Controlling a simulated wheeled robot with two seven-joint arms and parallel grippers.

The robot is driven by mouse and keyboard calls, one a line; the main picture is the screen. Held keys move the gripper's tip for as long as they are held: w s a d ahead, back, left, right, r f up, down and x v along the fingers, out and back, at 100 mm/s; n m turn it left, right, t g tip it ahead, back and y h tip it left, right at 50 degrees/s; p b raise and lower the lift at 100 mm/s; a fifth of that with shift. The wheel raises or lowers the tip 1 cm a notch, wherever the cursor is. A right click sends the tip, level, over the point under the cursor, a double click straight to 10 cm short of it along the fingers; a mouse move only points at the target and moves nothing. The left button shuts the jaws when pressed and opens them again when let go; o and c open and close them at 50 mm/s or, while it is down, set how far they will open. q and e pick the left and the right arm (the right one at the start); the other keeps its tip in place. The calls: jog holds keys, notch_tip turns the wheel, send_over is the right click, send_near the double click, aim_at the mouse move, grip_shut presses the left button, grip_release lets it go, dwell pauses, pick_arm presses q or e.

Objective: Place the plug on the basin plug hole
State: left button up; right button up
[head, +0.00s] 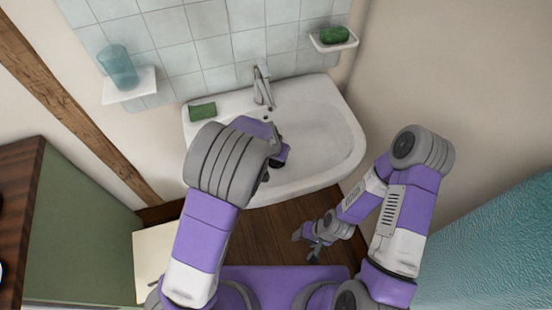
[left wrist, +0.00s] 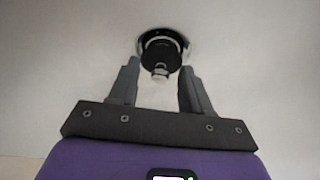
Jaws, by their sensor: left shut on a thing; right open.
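The black plug (left wrist: 162,55), with a small light tab or ring on its near side, is between the fingertips of my left gripper (left wrist: 161,72) in the left wrist view. The chrome rim of the plug hole (left wrist: 141,44) shows around and behind the plug; I cannot tell whether the plug touches it. In the head view my left gripper (head: 276,158) is over the white basin (head: 328,150), and my arm hides the plug and hole. My right gripper (head: 310,246) is open and empty, low in front of the basin above the wooden floor.
A chrome tap (head: 262,88) stands at the basin's back. A green block (head: 203,111) lies on the left rim. A shelf (head: 130,88) with a blue cup (head: 117,66) and a dish (head: 333,44) with green soap (head: 333,34) are on the wall. The basin's right side is clear.

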pick_arm(q)
jog(key=shift+f, duration=0.55)
jog(key=shift+f, duration=0.2)
jog(key=o, duration=1)
jog(key=shift+o, duration=0.2)
jog(key=shift+r, duration=0.1)
jog(key=shift+r, duration=0.3)
jog(key=p+v, duration=0.5)
jog(key=v, duration=0.6)
jog(key=shift+s+r+p, duration=0.2)
jog(key=shift+r+p, duration=0.1)
jog(key=shift+r, duration=0.1)
